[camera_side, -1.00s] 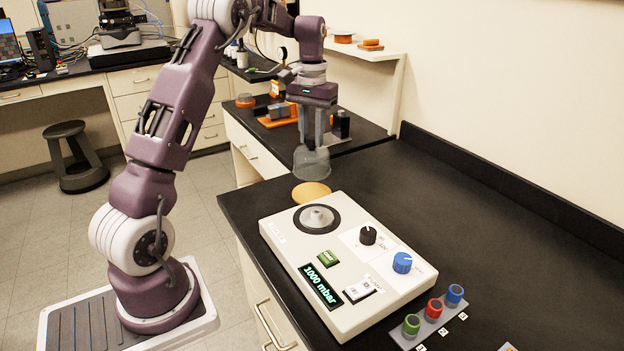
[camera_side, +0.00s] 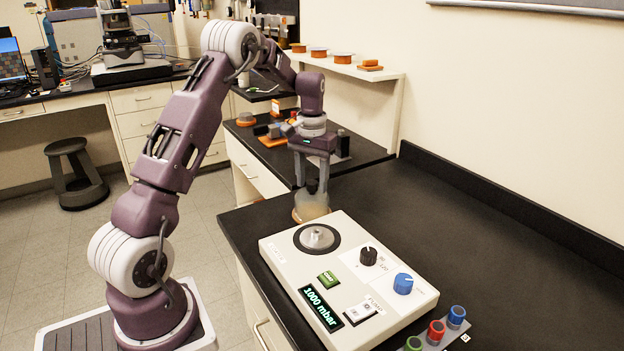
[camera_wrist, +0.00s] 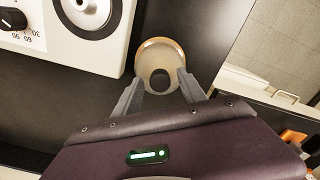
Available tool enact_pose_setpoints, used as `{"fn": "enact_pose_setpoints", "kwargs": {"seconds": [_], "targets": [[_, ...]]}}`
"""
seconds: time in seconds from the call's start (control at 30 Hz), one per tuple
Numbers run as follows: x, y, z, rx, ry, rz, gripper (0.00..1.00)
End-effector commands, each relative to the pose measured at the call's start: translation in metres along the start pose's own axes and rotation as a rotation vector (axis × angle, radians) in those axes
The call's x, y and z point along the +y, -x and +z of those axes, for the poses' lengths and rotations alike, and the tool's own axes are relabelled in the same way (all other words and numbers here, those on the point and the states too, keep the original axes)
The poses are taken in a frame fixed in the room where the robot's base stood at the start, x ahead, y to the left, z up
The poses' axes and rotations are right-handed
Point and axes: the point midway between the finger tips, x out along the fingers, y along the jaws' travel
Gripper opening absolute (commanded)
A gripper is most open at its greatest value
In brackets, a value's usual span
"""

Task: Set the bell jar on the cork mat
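The clear bell jar (camera_side: 311,203) stands upright over the cork mat (camera_side: 313,219), behind the pump unit, and looks to be resting on it. In the wrist view, the jar (camera_wrist: 160,58) appears roughly centred on the tan mat, which shows through the glass. Its dark knob (camera_wrist: 160,79) points up toward my gripper. My gripper (camera_side: 312,183) is right above the jar, pointing down. In the wrist view, my gripper's fingers (camera_wrist: 161,80) stand apart on either side of the knob, with a gap visible on both sides.
The pump unit (camera_side: 345,262) with a dark round plate (camera_side: 317,238), knobs and a "1000 mbar" display sits in front of the jar. A rack of coloured caps (camera_side: 437,331) is at the lower right. The black bench (camera_side: 470,240) is clear to the right.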

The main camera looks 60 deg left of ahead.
Motion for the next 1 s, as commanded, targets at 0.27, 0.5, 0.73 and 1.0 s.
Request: {"fn": "enact_pose_setpoints", "kwargs": {"seconds": [0.27, 0.5, 0.73, 1.0], "targets": [[0.0, 0.013, -0.001, 0.004, 0.0, 0.0, 0.48], [0.0, 0.072, -0.001, 0.006, 0.0, -0.001, 0.48], [0.0, 0.116, -0.001, 0.002, 0.001, -0.001, 0.48], [0.053, 0.181, 0.071, 0.111, -0.099, 0.037, 0.48]]}}
